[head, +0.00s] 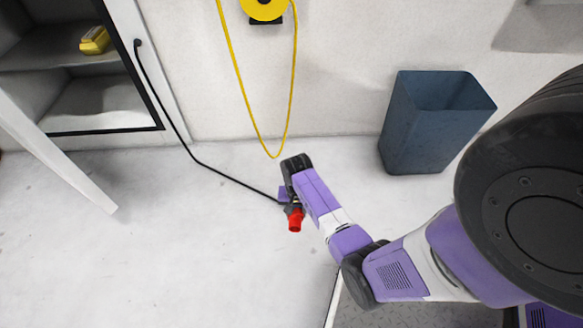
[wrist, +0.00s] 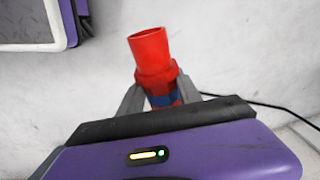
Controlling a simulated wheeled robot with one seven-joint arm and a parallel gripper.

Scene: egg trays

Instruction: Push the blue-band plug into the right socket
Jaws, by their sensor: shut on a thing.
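The plug (head: 295,222) is red, and a blue band shows around it in the wrist view (wrist: 164,100). My gripper (head: 291,208) is shut on the plug, with a grey finger on either side of the blue band. The plug's open red end sticks out beyond the fingers, pointing up the picture in the wrist view and down it in the head view. A black cable (head: 228,177) runs from the plug area to the cabinet at the left. No socket shows in either view.
The grey cabinet (head: 172,60) stands open at the left, with a yellow object (head: 95,40) on its shelf and a white door panel (head: 55,155). A yellow hose (head: 236,75) hangs on the wall. A blue bin (head: 425,125) stands right. Floor around the gripper is mostly clear.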

